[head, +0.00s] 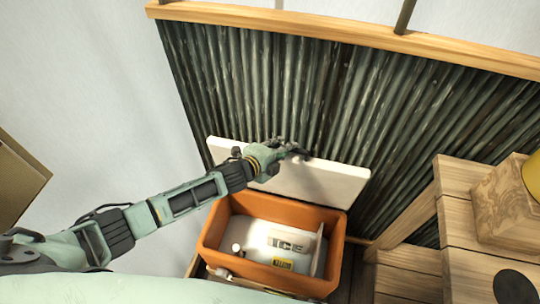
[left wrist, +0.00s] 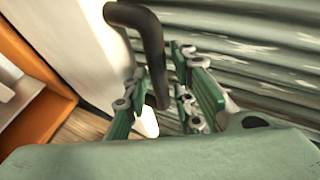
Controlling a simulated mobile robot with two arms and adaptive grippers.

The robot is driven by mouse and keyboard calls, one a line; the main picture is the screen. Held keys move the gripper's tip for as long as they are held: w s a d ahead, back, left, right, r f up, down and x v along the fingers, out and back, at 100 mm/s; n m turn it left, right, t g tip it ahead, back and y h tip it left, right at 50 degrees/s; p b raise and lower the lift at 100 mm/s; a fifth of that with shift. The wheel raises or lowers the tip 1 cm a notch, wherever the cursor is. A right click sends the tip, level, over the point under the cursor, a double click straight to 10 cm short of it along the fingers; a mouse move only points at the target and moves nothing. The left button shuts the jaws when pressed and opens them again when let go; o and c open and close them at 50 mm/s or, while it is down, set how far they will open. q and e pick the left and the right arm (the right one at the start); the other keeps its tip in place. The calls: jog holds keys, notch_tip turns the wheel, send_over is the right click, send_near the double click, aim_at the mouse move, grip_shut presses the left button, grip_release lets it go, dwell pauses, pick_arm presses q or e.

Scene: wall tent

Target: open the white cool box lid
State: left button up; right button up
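The cool box has an orange body (head: 214,238) and a white lid (head: 325,181). The lid stands raised, roughly upright along the back of the box, and the inside is exposed. In the left wrist view the lid (left wrist: 88,50) is at the left, with a dark curved handle (left wrist: 151,45) by it. My left gripper (head: 298,152) is at the lid's upper edge in the head view. In the left wrist view its fingers (left wrist: 165,105) are spread, with the handle's end between them and gaps visible. My right gripper is not in view.
A corrugated metal panel (head: 270,85) with a wooden top rail stands close behind the lid. Wooden furniture (head: 455,210) is at the right, carrying a wooden block (head: 500,213). A brown box-like object (head: 18,185) is at the left edge.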

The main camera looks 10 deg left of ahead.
pick_arm(q)
jog(key=v, duration=1)
jog(key=shift+d, duration=0.1)
